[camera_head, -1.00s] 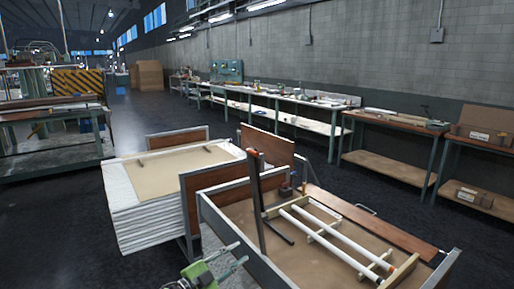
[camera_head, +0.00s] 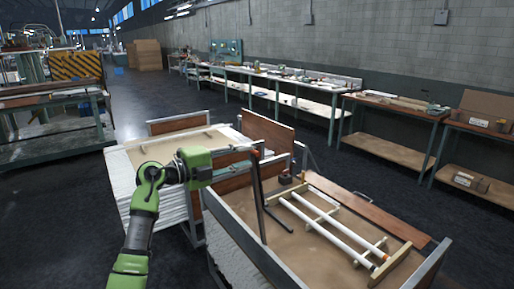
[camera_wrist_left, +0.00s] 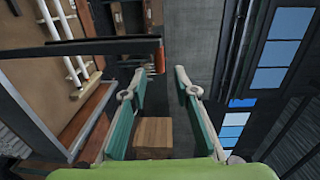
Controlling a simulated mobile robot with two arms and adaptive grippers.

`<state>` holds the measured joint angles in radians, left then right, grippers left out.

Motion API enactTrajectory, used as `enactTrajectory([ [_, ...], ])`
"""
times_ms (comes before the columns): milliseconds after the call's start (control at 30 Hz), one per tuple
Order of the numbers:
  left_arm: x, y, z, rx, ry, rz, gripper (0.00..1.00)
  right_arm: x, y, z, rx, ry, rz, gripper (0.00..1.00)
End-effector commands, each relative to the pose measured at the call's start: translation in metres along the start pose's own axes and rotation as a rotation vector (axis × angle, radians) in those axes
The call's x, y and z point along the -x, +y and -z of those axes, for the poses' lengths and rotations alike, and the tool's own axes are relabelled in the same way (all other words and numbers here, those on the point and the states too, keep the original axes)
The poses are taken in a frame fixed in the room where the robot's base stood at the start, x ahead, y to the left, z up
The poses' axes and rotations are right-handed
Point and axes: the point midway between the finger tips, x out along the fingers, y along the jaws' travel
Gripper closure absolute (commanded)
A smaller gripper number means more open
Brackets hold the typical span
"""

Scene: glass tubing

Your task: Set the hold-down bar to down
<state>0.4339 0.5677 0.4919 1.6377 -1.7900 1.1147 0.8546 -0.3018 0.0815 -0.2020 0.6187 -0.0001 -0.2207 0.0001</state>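The hold-down bar (camera_head: 259,205) is a dark upright post with an orange-red tip, standing at the near left side of a tray cart. In the left wrist view the bar (camera_wrist_left: 90,47) runs across from the left, its orange tip (camera_wrist_left: 160,60) just ahead of the gap between the fingers. My left gripper (camera_head: 248,157) is at the height of the bar's top in the head view. The wrist view shows the left gripper (camera_wrist_left: 161,78) open, its two fingers apart and nothing clasped. White tubes (camera_head: 332,228) lie on a wooden rack in the cart. My right gripper is out of view.
The cart has a raised metal side rail (camera_head: 243,238) and a brown board (camera_head: 365,207) along its far side. A stack of white sheets (camera_head: 123,183) stands left of it. Workbenches (camera_head: 395,106) line the wall. Dark floor is clear between.

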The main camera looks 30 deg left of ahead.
Motion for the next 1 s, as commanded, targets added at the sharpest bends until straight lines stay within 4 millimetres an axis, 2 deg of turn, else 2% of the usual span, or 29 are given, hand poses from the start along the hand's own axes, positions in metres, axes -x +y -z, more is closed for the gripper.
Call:
enactTrajectory([
  [33, -0.011, -0.005, 0.0, 0.004, 0.002, 0.004, 0.73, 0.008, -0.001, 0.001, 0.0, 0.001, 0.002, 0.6],
  [100, -0.023, -0.004, 0.0, 0.004, 0.0, 0.004, 0.73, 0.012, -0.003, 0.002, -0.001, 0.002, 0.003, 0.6],
  [300, -0.046, -0.001, 0.0, 0.002, 0.0, 0.002, 0.73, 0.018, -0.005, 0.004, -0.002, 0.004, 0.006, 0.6],
  [667, -0.053, 0.001, 0.0, -0.001, 0.0, 0.0, 0.73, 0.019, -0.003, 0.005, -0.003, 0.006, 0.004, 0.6],
  [700, -0.053, 0.001, 0.0, -0.001, 0.0, 0.001, 0.75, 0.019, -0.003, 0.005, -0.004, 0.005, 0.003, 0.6],
  [800, -0.052, 0.001, 0.0, 0.0, 0.0, 0.001, 1.0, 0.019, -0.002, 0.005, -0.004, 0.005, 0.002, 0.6],
  [1000, -0.053, 0.001, 0.0, 0.0, 0.0, 0.0, 1.0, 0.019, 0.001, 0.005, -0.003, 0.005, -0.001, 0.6],
])
